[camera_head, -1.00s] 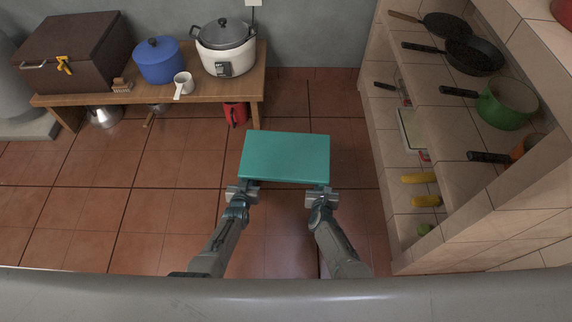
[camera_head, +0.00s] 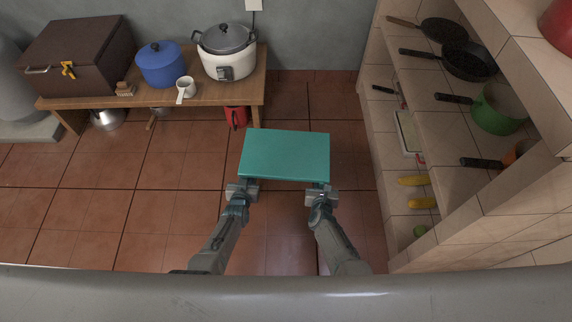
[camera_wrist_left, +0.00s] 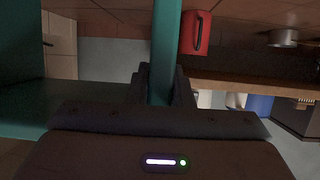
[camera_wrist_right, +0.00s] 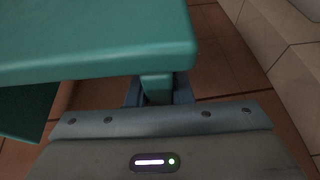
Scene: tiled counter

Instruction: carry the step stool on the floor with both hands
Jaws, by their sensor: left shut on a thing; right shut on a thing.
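The teal step stool (camera_head: 285,155) is in the middle of the head view, its flat top facing up. My left gripper (camera_head: 243,188) is shut on the stool at its near left corner; the left wrist view shows a teal leg (camera_wrist_left: 164,60) between its fingers. My right gripper (camera_head: 320,191) is shut on the stool at its near right corner; the right wrist view shows a teal leg (camera_wrist_right: 156,86) between the fingers under the top. The stool's feet are hidden, so I cannot tell its height above the floor.
A wooden bench (camera_head: 200,97) with a blue pot (camera_head: 161,66) and rice cooker (camera_head: 229,62) stands at the back left. A red object (camera_head: 235,117) is beneath it. Tiled shelves (camera_head: 455,120) with pans line the right. Tiled floor (camera_head: 160,215) is clear at left.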

